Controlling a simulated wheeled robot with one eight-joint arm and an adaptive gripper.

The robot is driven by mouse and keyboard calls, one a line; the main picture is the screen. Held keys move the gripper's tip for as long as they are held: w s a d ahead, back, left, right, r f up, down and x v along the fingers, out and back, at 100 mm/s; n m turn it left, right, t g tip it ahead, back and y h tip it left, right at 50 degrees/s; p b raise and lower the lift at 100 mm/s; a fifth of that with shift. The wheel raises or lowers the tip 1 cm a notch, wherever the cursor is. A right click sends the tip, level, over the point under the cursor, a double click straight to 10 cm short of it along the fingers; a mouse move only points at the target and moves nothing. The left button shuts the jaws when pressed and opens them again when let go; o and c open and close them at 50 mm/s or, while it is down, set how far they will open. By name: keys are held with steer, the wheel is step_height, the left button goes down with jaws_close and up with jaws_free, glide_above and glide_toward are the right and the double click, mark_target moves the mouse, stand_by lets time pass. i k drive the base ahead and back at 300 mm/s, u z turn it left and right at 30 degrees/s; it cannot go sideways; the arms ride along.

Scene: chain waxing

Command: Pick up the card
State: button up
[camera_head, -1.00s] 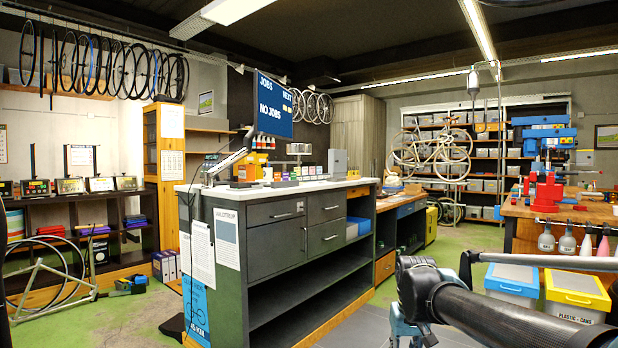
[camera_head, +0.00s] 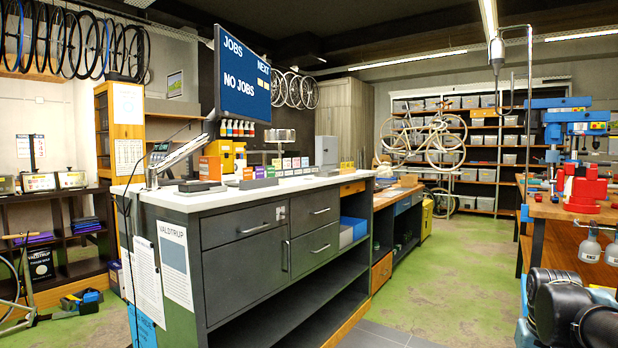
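I cannot make out with certainty any card to pick up. Small yellow marks (camera_head: 264,66) show under the word NEXT on the blue jobs board (camera_head: 240,85), too small to tell what they are. The board reads NO JOBS and stands above the white-topped counter (camera_head: 305,186). Small coloured boxes (camera_head: 290,165) stand in a row on the counter top. A flat dark device (camera_head: 203,186) lies near the counter's left end. My gripper is not recognisable in this view.
Dark cylindrical parts (camera_head: 575,312) fill the lower right corner; I cannot tell whether they are mine. A wooden workbench (camera_head: 548,208) with red and blue tools stands at right. Green floor (camera_head: 460,260) is clear between counter and bench. Papers (camera_head: 176,265) hang on the counter's end.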

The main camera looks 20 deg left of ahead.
mark_target(270, 169)
steer(key=z, duration=0.05)
steer(key=i, duration=1.1)
steer(key=u, duration=0.5)
steer(key=i, duration=1)
steer(key=u, duration=0.9)
steer(key=i, duration=0.4)
steer(key=u, duration=0.2)
